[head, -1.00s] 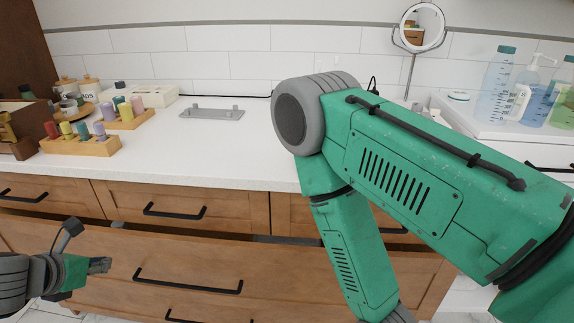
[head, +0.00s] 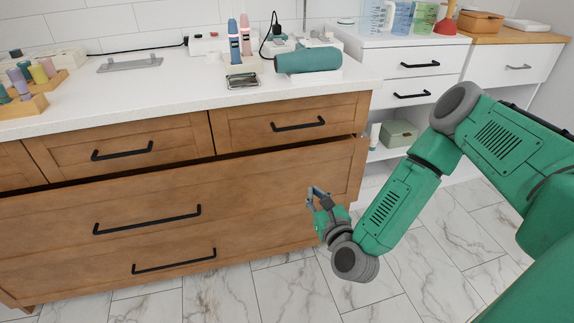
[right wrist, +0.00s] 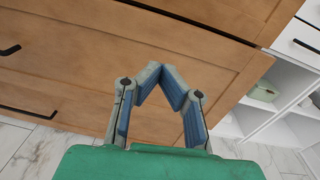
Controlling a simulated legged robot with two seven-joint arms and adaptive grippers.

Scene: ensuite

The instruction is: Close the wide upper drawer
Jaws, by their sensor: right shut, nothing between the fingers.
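The wide upper drawer (head: 265,180) is the broad wooden front below the row of small drawers, with a long black handle (head: 147,220). It stands out a little from the cabinet, with a dark gap along its top edge. Its front (right wrist: 105,50) also fills much of the right wrist view. My right gripper (head: 315,192) is shut and empty in front of the drawer's right part, right of the handle. Its fingertips (right wrist: 162,69) meet in the right wrist view. I cannot tell whether they touch the wood. My left gripper is out of view.
A lower wide drawer has its own handle (head: 174,262). Small upper drawers (head: 290,124) sit under the white counter (head: 190,97), which holds bottles and a green rolled item (head: 308,60). White shelving (head: 409,160) stands at the right. The marble floor (head: 270,298) is clear.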

